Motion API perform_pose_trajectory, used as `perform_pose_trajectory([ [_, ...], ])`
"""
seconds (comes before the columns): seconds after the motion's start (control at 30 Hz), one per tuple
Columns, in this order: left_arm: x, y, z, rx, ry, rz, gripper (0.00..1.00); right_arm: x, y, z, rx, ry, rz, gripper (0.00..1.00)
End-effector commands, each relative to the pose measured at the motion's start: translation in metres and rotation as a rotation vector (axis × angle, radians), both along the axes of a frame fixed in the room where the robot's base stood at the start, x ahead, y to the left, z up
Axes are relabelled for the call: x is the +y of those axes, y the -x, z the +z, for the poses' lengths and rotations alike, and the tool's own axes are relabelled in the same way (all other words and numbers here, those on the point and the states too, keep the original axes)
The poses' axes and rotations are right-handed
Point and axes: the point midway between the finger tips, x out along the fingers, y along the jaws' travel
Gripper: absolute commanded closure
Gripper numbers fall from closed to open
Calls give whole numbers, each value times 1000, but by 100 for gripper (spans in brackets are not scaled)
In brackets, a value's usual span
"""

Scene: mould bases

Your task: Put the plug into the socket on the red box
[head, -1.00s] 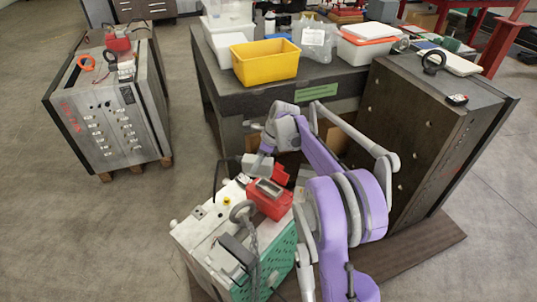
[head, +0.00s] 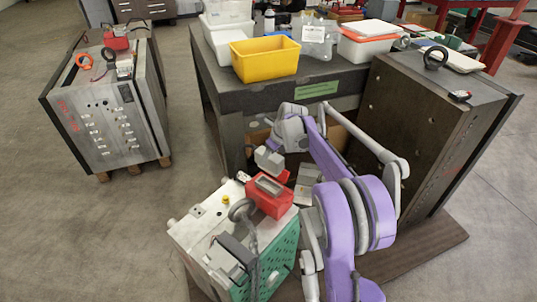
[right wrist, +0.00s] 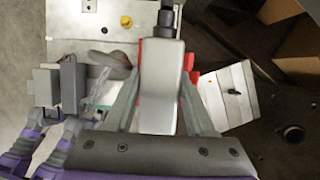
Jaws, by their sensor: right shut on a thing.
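The red box (head: 262,207) sits on the edge of a pale mould base (head: 195,222) in the lower middle of the head view. A grey-rimmed opening, seemingly the socket (head: 269,186), faces up on it. The grey plug (head: 268,160) with a black cable is held just above and behind the box, apart from the opening as far as I can tell. My right gripper (head: 279,150) is shut on it. In the right wrist view the plug (right wrist: 160,85) fills the middle between the fingers and hides most of the red box (right wrist: 188,62). My left gripper is not in view.
An eyebolt (head: 241,209) and a dark block (head: 236,249) stand on the mould base near the box. A table with a yellow bin (head: 265,62) is behind. A tall dark mould base (head: 410,140) stands right.

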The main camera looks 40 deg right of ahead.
Motion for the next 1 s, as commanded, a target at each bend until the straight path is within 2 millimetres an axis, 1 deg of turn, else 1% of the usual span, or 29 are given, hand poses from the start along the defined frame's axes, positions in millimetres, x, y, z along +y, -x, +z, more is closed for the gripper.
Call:
perform_pose_trajectory([
  [0.03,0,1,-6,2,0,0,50,0,0,-8,0,0,0,100],
  [0.1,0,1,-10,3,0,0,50,0,0,-14,0,0,0,100],
  [0.6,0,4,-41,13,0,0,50,0,0,-61,0,0,1,100],
  [0.77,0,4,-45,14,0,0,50,0,0,-66,-1,0,1,100],
  [1.0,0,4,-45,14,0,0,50,0,0,-66,-1,0,1,100],
])
